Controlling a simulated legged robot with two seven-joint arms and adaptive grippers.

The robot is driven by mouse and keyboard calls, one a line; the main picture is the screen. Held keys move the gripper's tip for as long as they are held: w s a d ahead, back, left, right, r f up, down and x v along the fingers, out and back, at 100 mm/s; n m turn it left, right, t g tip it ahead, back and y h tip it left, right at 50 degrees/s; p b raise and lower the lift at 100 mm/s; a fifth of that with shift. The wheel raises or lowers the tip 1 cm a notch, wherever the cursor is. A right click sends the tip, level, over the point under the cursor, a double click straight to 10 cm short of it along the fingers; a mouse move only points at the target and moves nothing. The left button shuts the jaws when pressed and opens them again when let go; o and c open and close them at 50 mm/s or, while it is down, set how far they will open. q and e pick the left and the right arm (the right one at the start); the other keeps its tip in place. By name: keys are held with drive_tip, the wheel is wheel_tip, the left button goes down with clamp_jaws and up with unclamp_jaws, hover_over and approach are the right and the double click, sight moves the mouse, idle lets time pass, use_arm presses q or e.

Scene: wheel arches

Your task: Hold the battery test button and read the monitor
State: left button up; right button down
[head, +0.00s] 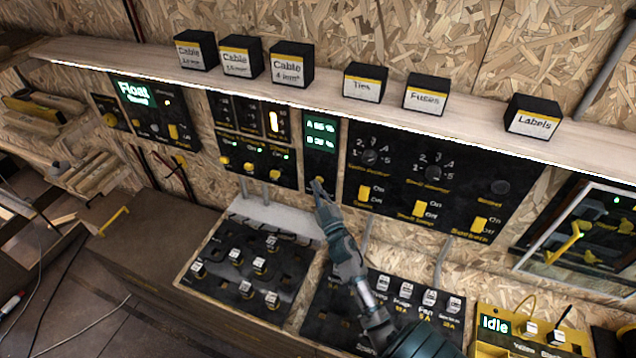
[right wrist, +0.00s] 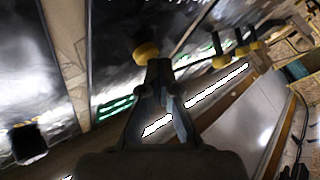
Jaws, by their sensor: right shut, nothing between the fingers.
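The battery monitor is a narrow black panel (head: 321,158) on the wall in the head view. Its lit green screen (head: 320,132) shows an A line and a B line with percent figures, too small to read surely. A yellow button (head: 318,184) sits at its lower end. My right gripper (head: 320,194) is shut and empty, its fingertips at this button. In the right wrist view the closed fingertips (right wrist: 160,66) meet the edge of the yellow button (right wrist: 147,52); I cannot tell whether it is pressed. My left gripper is not in view.
Switch panels flank the monitor: one with yellow knobs (head: 254,145) to the left, a wide one (head: 425,185) to the right. A shelf (head: 150,74) with labelled black boxes runs above. Below are a board with several plugs (head: 245,265) and a yellow "Idle" unit (head: 525,335).

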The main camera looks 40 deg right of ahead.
drive_tip(key=shift+s+a, duration=0.45)
drive_tip(key=shift+a, duration=0.25)
drive_tip(key=shift+s+a+p, duration=0.15)
drive_tip(key=shift+s+a, duration=0.25)
drive_tip(key=shift+a, duration=0.35)
drive_tip(key=shift+s+a+p, duration=0.15)
drive_tip(key=shift+s+a, duration=0.2)
drive_tip(key=shift+a, duration=0.4)
drive_tip(key=shift+s+a+p, duration=0.15)
drive_tip(key=shift+s+a, duration=0.25)
drive_tip(key=shift+a, duration=0.35)
